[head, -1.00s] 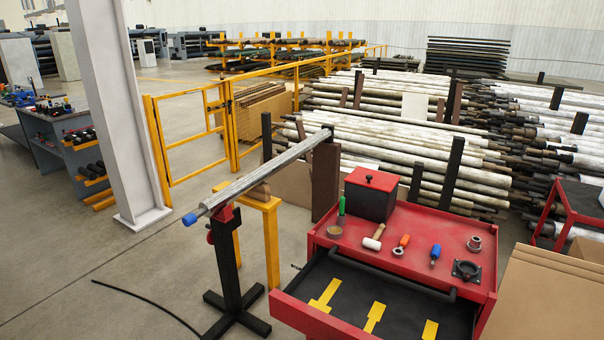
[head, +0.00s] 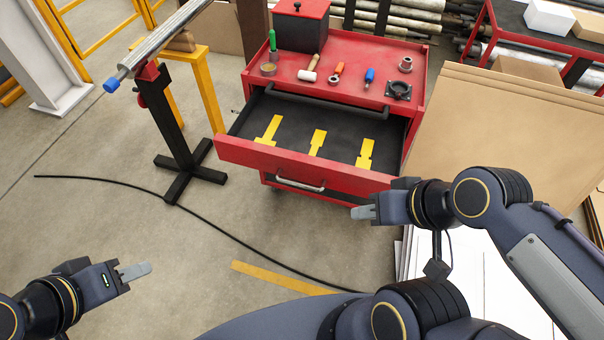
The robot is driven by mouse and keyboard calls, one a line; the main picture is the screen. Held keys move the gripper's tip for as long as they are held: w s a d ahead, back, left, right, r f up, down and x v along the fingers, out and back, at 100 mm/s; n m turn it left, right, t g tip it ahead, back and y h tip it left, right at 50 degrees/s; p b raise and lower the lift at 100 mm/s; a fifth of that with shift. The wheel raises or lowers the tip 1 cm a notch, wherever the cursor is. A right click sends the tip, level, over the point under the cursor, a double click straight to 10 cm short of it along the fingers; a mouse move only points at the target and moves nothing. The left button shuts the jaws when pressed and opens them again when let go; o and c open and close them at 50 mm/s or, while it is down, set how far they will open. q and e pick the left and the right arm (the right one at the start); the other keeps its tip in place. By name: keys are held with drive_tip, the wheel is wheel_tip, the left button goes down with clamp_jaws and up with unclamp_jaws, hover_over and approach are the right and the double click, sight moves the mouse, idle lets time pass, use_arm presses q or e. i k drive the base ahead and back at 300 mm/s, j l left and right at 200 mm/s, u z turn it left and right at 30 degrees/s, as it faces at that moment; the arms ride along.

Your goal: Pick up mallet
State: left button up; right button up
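The mallet (head: 310,71) lies on the red top of the tool cart, with a white head toward me and a wooden handle pointing away. It lies between a tape roll and an orange-handled tool. My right gripper (head: 364,212) is in front of the open drawer at its right, well short of the mallet. My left gripper (head: 134,271) is low at the left over the floor, far from the cart. Both grippers are seen side-on, so the gap between their fingers cannot be made out. Nothing shows in either one.
The red cart's drawer (head: 262,157) is pulled out, with yellow tool-shaped cutouts inside. A black box (head: 300,27) with a red lid stands behind the mallet. A blue-handled tool (head: 369,78) and metal rings lie to the right. Cardboard sheets (head: 490,130) stand at the right.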

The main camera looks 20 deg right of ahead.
sight(308, 76)
drive_tip(key=i+j, duration=0.1)
drive_tip(key=i, duration=0.6)
drive_tip(key=i+j+z, duration=0.1)
drive_tip(key=i, duration=0.6)
